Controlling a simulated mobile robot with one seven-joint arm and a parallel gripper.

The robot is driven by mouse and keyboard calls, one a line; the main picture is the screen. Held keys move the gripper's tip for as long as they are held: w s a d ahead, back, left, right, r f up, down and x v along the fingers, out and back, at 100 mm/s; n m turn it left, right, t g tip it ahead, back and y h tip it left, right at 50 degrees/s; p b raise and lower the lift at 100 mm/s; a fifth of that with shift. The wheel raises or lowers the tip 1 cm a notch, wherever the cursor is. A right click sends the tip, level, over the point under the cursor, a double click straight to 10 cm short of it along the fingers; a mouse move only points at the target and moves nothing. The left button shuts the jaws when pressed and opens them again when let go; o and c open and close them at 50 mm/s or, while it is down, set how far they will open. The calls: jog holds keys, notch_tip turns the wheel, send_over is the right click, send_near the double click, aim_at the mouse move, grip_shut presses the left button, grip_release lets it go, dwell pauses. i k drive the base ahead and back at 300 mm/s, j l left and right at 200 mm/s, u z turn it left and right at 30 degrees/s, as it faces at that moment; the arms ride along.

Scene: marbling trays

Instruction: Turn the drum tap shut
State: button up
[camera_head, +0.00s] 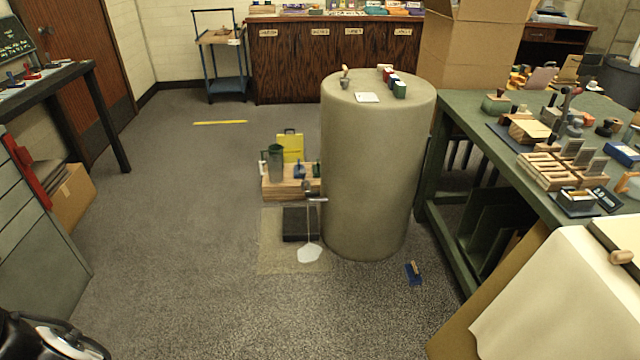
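A large beige drum (378,180) stands upright on the floor right of centre. Its tap (311,191) sticks out low on the drum's left side, with a pale crosswise bar that looks like its handle. A thin pale stream (309,225) runs down from the tap to a white puddle (310,254) on a beige mat (275,262). The tap is small here, so the exact handle angle is hard to tell. My gripper's fingers are not in view. A black and white rounded part at the lower left corner may belong to my arm.
A wooden crate (280,188) with a jug (275,162) and a yellow sign (291,146) stands behind the tap. A black tray (297,224) lies beside the puddle. A blue-handled brush (413,273) lies right of the drum. A cluttered green bench (480,135) bounds the right; left floor is open.

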aim_at(311, 193)
jog(key=i+l, duration=0.3)
jog(key=i+j, duration=0.2)
jog(key=i, duration=0.25)
jog(key=i+j, duration=0.25)
jog(key=i, duration=0.2)
jog(key=i+j, duration=0.2)
jog(key=i, duration=0.25)
jog(key=i+j, duration=0.25)
jog(key=i, duration=0.2)
jog(key=i+j, duration=0.2)
jog(key=i, duration=0.25)
jog(key=z, duration=0.05)
